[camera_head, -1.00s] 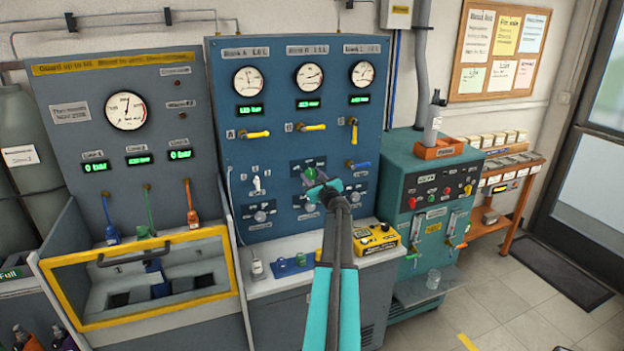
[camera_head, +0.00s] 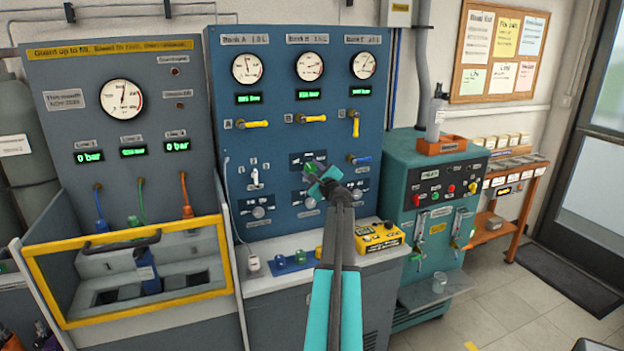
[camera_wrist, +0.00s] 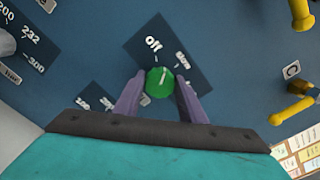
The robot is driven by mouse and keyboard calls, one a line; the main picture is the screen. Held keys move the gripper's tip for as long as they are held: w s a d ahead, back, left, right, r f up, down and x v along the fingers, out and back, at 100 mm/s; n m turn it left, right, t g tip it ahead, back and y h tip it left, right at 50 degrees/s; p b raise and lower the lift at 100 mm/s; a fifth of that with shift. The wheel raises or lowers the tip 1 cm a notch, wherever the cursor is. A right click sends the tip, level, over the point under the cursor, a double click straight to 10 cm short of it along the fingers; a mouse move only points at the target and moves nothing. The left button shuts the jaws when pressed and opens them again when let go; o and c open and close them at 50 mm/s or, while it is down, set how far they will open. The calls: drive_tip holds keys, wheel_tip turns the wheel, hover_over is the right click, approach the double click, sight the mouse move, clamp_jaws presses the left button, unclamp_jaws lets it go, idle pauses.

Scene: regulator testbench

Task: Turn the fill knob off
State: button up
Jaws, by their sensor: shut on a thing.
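The green fill knob (camera_wrist: 160,82) sits on a dark label plate (camera_wrist: 150,50) on the blue panel in the wrist view. The word "Off" shows above it to the left and another word, perhaps "Slow", to the upper right. The knob's white pointer line points up and slightly right, between the two words. My gripper (camera_wrist: 158,90) has its two purple fingers shut on the knob, one on each side. In the head view the green knob (camera_head: 310,170) shows just above my gripper (camera_head: 318,178), partly covered by it.
Grey knobs sit on plates below, including one at lower left (camera_head: 258,212). Yellow valve handles (camera_head: 313,118) stick out above, and a blue-handled valve (camera_head: 360,159) is to the right. A yellow meter (camera_head: 378,237) stands on the ledge below. The yellow-framed guard (camera_head: 140,270) is at left.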

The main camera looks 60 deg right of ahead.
drive_tip(key=n+b, duration=0.2)
drive_tip(key=b, duration=0.1)
drive_tip(key=n+b, duration=0.2)
drive_tip(key=b, duration=0.1)
drive_tip(key=shift+f, duration=0.3)
drive_tip(key=shift+r+n+b, duration=0.1)
drive_tip(key=shift+n+b, duration=0.7)
drive_tip(key=shift+b, duration=0.25)
drive_tip(key=shift+r, duration=0.1)
drive_tip(key=o, duration=1)
drive_tip(key=shift+o, duration=0.2)
drive_tip(key=shift+s+a, duration=0.1)
drive_tip(key=shift+a, duration=0.05)
drive_tip(key=b+v, duration=0.1)
drive_tip(key=v, duration=1.2)
drive_tip(key=shift+s+a+b, duration=0.2)
drive_tip(key=shift+b, duration=0.15)
drive_tip(key=shift+r, duration=0.15)
